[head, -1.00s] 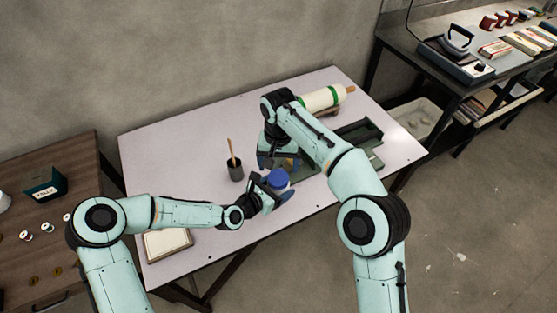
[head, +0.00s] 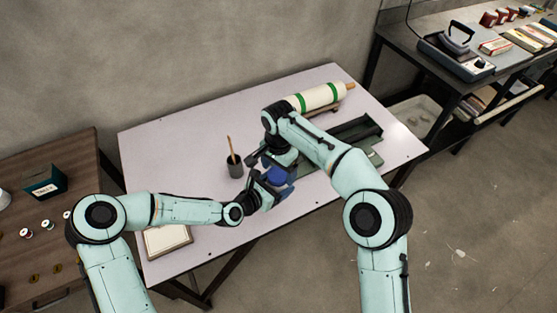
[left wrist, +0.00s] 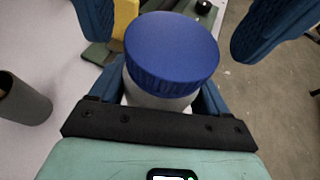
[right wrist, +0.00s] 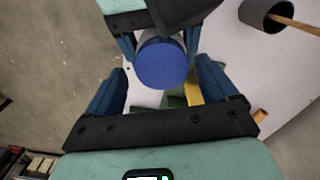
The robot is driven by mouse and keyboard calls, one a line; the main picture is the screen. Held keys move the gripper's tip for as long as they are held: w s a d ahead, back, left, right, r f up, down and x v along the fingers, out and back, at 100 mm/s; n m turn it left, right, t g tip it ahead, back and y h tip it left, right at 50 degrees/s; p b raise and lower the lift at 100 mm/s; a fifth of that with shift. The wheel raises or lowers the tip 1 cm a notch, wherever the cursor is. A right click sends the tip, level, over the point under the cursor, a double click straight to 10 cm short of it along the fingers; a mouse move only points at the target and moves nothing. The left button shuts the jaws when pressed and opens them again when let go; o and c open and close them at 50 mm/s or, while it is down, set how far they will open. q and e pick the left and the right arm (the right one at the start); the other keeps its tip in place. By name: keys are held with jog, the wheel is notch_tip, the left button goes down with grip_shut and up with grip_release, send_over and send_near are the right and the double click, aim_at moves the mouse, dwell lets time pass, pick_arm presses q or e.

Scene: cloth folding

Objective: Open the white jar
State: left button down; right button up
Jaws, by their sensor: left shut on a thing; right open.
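The white jar with a ribbed blue lid (head: 277,175) is upright at the table's front middle. In the left wrist view its lid (left wrist: 172,48) is large and the white body (left wrist: 160,98) shows below, the lid seated on it. My left gripper (head: 266,190) is shut on the jar body, its blue fingers on either side. My right gripper (head: 275,163) is open close to the lid. In the right wrist view the lid (right wrist: 162,64) lies between its open fingertips (right wrist: 161,68), with gaps at both sides. The jar body is mostly hidden in the head view.
A dark cup (head: 235,167) with a stick stands left of the jar. A green tray (head: 352,140) lies to the right, and a white roll with green bands (head: 318,97) behind. A framed pad (head: 167,240) lies at the front left. A yellow piece (left wrist: 126,18) is behind the lid.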

jog(key=shift+f, duration=0.55)
jog(key=c, duration=1.1)
jog(key=n, duration=0.4)
jog(key=shift+n, duration=0.4)
jog(key=n, duration=0.5)
